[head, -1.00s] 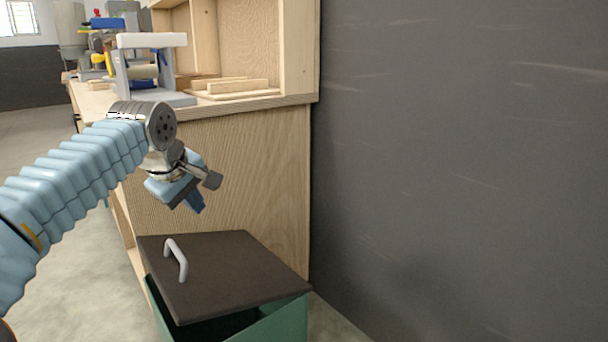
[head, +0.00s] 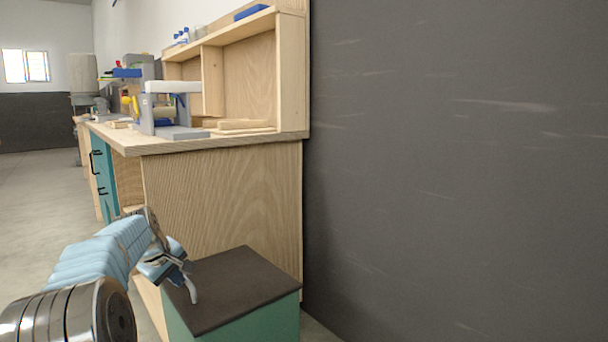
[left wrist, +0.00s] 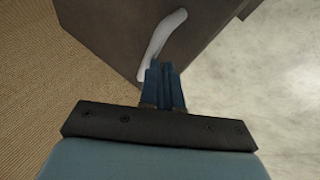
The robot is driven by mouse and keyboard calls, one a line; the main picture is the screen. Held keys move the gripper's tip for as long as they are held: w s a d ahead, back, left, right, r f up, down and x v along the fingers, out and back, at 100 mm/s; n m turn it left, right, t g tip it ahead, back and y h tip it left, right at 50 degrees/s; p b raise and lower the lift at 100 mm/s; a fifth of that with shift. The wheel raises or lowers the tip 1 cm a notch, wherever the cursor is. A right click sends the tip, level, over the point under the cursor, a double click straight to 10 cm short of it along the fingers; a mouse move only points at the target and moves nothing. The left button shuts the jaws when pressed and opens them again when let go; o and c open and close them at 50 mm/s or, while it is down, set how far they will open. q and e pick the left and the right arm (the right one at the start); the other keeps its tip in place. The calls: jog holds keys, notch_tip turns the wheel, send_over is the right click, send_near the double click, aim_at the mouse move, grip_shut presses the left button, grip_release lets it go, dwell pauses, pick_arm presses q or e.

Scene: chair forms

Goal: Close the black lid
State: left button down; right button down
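The black lid (head: 236,285) lies flat on the green box (head: 268,325) in the head view, with no gap showing at its visible front edge. Its pale curved handle (head: 193,290) is at the lid's left side. My left gripper (head: 180,268) is at the handle, partly covering that side of the lid. In the left wrist view the gripper's blue fingers (left wrist: 166,72) are together, with nothing seen between them. The handle (left wrist: 160,42) is just beyond the fingertips there; whether they touch is unclear. My right gripper is not in view.
A wooden workbench (head: 222,200) stands right behind the box, with a shelf and tools on top. A dark grey wall (head: 450,170) closes off the right side. Open floor (head: 45,200) is at the left.

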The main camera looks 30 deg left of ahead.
pick_arm(q)
jog(key=shift+s+d+f, duration=0.1)
jog(key=shift+f, duration=0.5)
notch_tip(320, 180, up, 6)
jog(key=p, duration=0.5)
jog(key=s+r, duration=0.2)
jog(key=s, duration=0.8)
jog(key=shift+d+r, duration=0.15)
jog(key=shift+d, duration=0.2)
jog(key=shift+s, duration=0.1)
